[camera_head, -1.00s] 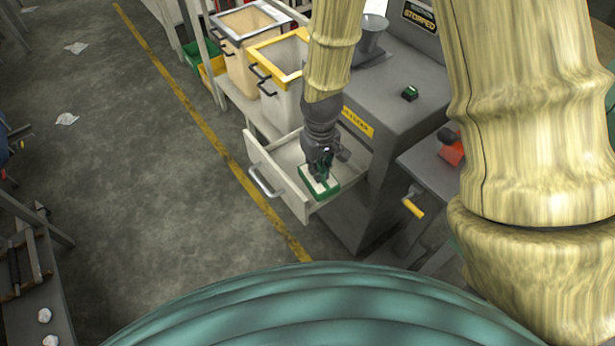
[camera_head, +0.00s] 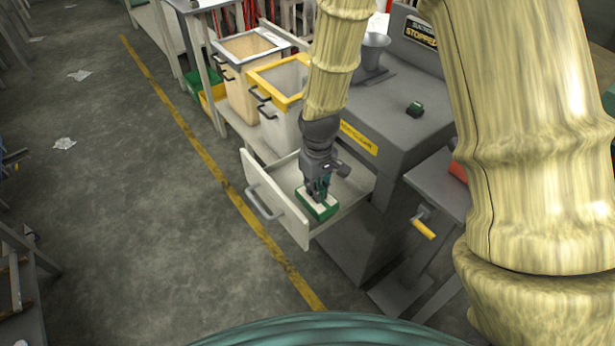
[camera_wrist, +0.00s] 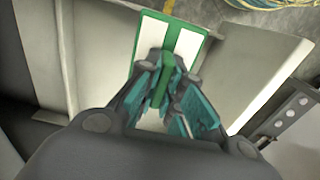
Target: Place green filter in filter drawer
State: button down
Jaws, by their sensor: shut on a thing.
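The green filter (camera_head: 317,205), a green frame with white panels, is inside the open drawer (camera_head: 278,217) near its front. My gripper (camera_head: 318,192) points down into the drawer and is shut on the filter. In the wrist view my gripper (camera_wrist: 163,82) has its teal fingers around the green middle bar of the filter (camera_wrist: 185,40), with white panels on either side. The drawer's pale walls (camera_wrist: 100,60) surround it there. I cannot tell whether the filter rests on the drawer floor.
The drawer juts from a grey machine (camera_head: 400,140) with a yellow label. A small green object (camera_head: 415,109) lies on its top. Bins, one yellow-rimmed (camera_head: 280,85), stand behind. A crank with a yellow handle (camera_head: 424,229) is at right. Floor at left is mostly clear.

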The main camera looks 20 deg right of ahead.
jog(key=w, duration=0.5)
jog(key=w+f, duration=0.1)
jog(key=w, duration=0.2)
jog(key=shift+w+d, duration=0.1)
jog(key=shift+w, duration=0.2)
jog(key=shift+f, duration=1.65)
jog(key=shift+f, duration=0.15)
jog(key=c, duration=1.8)
grip_release()
jog(key=shift+o, duration=1.2)
notch_tip(320, 180, up, 12)
